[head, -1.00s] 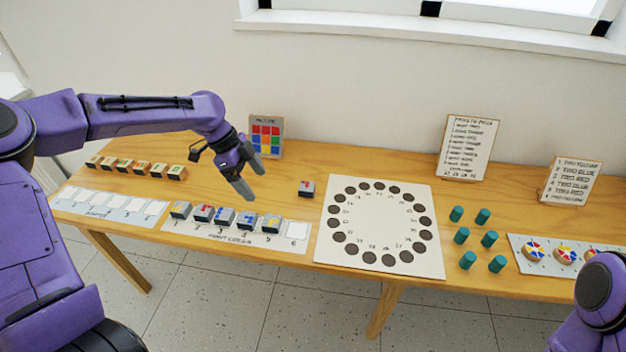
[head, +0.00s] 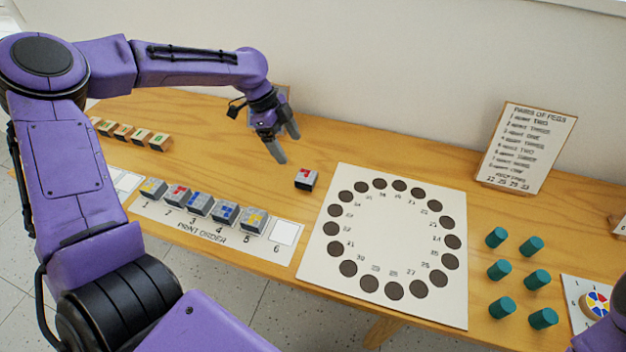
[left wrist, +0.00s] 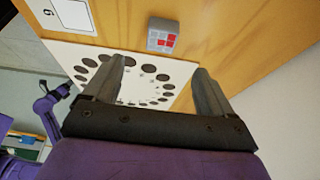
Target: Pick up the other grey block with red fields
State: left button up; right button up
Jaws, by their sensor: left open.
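A grey block with red fields (head: 306,179) sits alone on the wooden table, left of the board with dark holes. It also shows in the left wrist view (left wrist: 163,36), beyond and between the finger tips. Another grey block with red fields (head: 177,196) sits at place 2 of the print order strip (head: 205,235), in a row with other grey blocks bearing yellow or blue fields. Place 6 is bare. My left gripper (head: 284,146) is open and empty, above the table, behind and left of the lone block. My right gripper is out of view.
The white board (head: 395,239) with a ring of dark holes lies right of the lone block. Several teal pegs (head: 502,271) stand further right. A written card (head: 527,146) leans at the back. Several wooden blocks (head: 141,137) stand at the far left.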

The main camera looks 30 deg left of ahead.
aim_at(306, 176)
pick_arm(q)
jog(key=p+x, duration=0.1)
jog(key=x, duration=1)
jog(key=shift+w+r, duration=0.1)
jog(key=shift+w, duration=0.1)
jog(key=c, duration=1.1)
